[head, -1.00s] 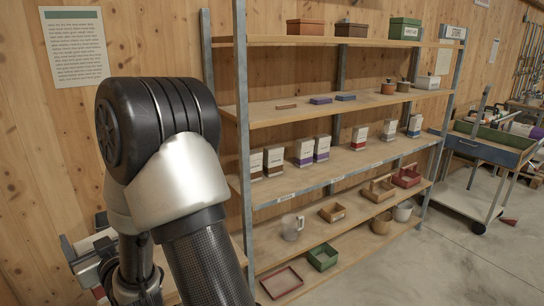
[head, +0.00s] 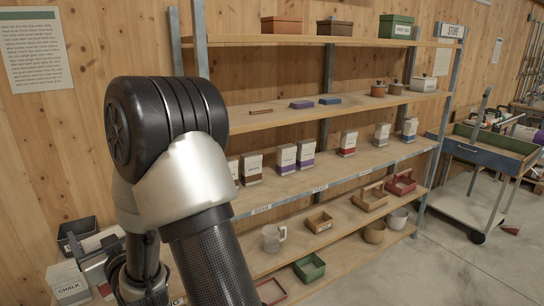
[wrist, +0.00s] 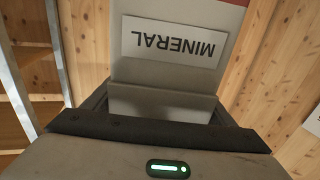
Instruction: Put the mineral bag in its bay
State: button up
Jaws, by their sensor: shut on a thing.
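The mineral bag (wrist: 165,75) is a pale box-shaped pack with a red band at the top edge of the wrist view. Its MINERAL label reads upside down there. My gripper (wrist: 162,106) is shut on it, with dark jaws on either side of its near end.
A brown-banded bag (head: 251,168), a grey-banded bag (head: 382,135) and a blue-banded bag (head: 410,129) share that shelf, with gaps between. Trays and a jug (head: 273,238) stand below. A cart (head: 490,145) is at right.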

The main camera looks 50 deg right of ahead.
aim_at(343, 165)
jog(key=k+l, duration=0.1)
jog(key=l, duration=0.8)
jog(key=k+l, duration=0.1)
jog(key=l, duration=1.65)
jog(key=k+l, duration=0.15)
jog(key=l, duration=0.75)
jog(key=k+l, duration=0.1)
jog(key=l, duration=0.8)
jog(key=i+l, duration=0.2)
jog(key=i, duration=0.2)
jog(key=i+l, duration=0.2)
jog(key=i, duration=0.25)
jog(key=l+z, duration=0.05)
